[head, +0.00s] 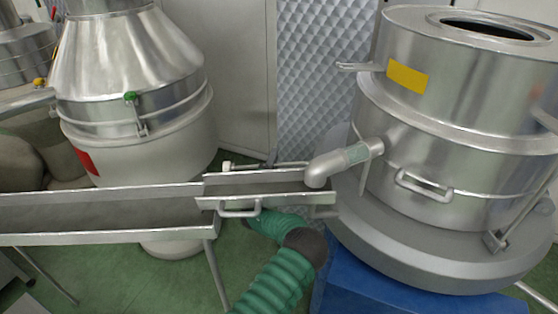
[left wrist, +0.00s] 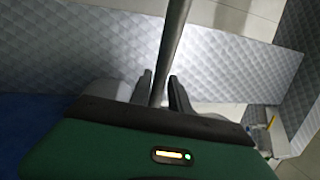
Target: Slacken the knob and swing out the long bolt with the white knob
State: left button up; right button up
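My left gripper (left wrist: 161,75) shows in the left wrist view with its two dark fingers apart. A grey metal rod (left wrist: 173,35) runs between them in the picture, with a narrow gap beside it; I cannot tell if they touch. In the head view my green sleeved arm passes under the metal trough, and its gripper is hidden. A small white piece, perhaps the white knob (head: 227,166), shows at the trough's far side; I cannot make out its bolt. The left vessel (head: 140,60) carries a clamp with a green knob (head: 130,96). My right gripper is not in view.
The trough (head: 110,240) crosses the left and middle, above my arm. A large steel drum (head: 450,140) with a spout (head: 340,163) stands right, above a blue base (head: 365,295). A yellow knob (head: 39,82) shows far left. Quilted metal panelling (head: 320,70) closes the back.

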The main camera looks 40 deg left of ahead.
pick_arm(q)
jog(key=shift+o, duration=0.7)
jog(key=shift+w+f, duration=0.1)
jog(key=shift+w, duration=0.2)
jog(key=shift+d, duration=0.35)
jog(key=b+v, duration=0.4)
jog(key=v, duration=1.3)
jog(key=shift+b, duration=0.35)
jog(key=shift+a, duration=0.1)
